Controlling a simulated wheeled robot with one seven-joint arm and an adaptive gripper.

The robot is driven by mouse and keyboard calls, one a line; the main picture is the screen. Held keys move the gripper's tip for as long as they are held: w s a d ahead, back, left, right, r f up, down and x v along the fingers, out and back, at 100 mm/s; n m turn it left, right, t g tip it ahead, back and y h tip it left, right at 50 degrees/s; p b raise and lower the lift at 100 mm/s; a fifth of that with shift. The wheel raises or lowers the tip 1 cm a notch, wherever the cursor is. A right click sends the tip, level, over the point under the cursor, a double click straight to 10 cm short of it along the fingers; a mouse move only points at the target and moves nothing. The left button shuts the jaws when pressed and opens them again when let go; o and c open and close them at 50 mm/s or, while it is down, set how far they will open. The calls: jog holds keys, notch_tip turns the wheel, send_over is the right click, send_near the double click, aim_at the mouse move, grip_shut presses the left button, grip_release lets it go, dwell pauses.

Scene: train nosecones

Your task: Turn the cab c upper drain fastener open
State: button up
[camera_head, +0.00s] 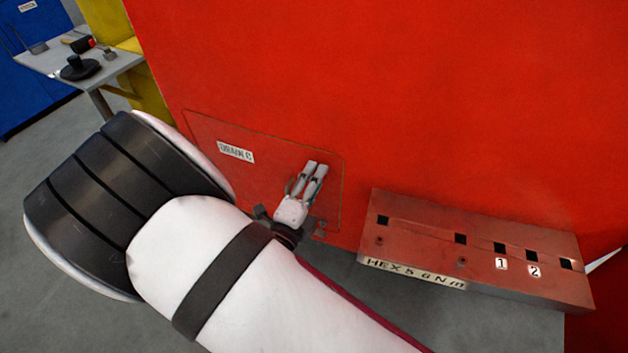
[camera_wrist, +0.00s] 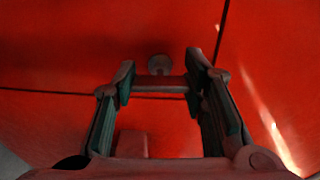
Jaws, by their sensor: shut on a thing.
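The drain panel (camera_head: 265,185) is a red hatch with a thin outline and a "DRAIN C" label (camera_head: 236,152), set in a red wall. My gripper (camera_head: 316,166) is at the panel's right side, with its fingertips near the upper right corner. In the wrist view, my gripper (camera_wrist: 160,84) has its fingers on the two ends of a dark reddish bar (camera_wrist: 160,86). Just beyond the bar a round grey fastener head (camera_wrist: 159,64) shows against the red surface. I cannot tell whether the bar and the head are joined. In the head view the fingers hide this spot.
A red rack (camera_head: 470,249) with square holes and a "HEX 5 6 N m" label stands at the right, close to my gripper. A grey bench (camera_head: 120,62) with dark items is at the far left. Grey floor is open at the lower left.

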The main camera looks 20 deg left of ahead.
jog(key=o, duration=1.2)
jog(key=s, duration=0.7)
jog(key=shift+s, duration=0.25)
